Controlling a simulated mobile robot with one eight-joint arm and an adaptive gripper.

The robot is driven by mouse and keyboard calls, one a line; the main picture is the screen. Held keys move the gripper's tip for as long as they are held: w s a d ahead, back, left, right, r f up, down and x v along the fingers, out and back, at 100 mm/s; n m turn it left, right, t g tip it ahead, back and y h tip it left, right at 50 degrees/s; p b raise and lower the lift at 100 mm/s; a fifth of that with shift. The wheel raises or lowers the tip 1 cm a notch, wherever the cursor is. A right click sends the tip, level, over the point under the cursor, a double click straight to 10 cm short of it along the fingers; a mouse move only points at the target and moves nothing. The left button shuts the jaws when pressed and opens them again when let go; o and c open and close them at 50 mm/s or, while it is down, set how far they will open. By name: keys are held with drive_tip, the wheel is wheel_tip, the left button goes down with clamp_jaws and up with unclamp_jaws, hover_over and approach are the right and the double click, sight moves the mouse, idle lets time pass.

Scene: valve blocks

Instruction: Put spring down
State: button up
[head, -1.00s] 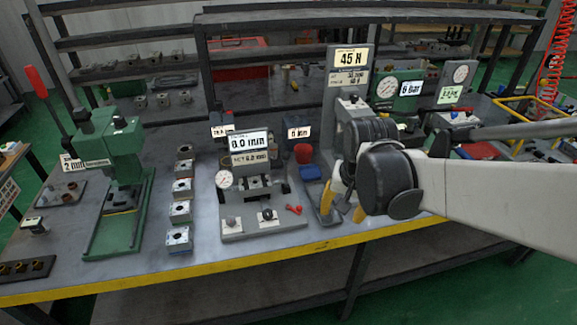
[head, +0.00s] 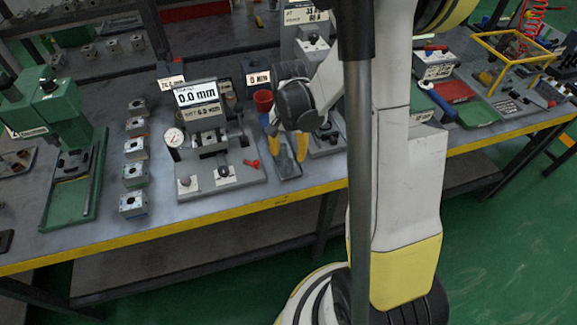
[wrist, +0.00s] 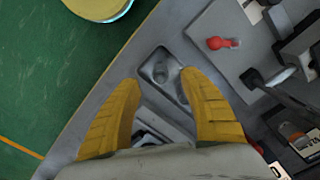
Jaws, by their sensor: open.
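My gripper (head: 287,152) is open, its two yellow fingers pointing down over a small grey tray (head: 289,174) near the front edge of the bench. In the wrist view the gripper (wrist: 160,78) has its fingers apart on either side of the tray. A small grey metal piece (wrist: 160,71), perhaps the spring, lies in the tray's pocket between the fingertips, and the fingers do not appear closed on it. It is too small to be sure of its coils. The head view does not show it clearly.
A grey fixture with a 0.0 mm display (head: 197,93) stands just left of the tray, with a red-handled part (head: 252,164) on its base. Several metal blocks (head: 133,175) stand in a row farther left. The bench's yellow front edge (head: 225,216) is close to the tray.

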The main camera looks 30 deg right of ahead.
sight(289, 160)
drive_tip(key=f, duration=0.1)
drive_tip(key=f+b, duration=0.1)
drive_tip(key=f, duration=0.1)
drive_tip(key=f+b, duration=0.1)
drive_tip(key=shift+w+d+f, duration=0.25)
drive_tip(key=shift+f, duration=0.15)
drive_tip(key=shift+r, duration=0.1)
clamp_jaws()
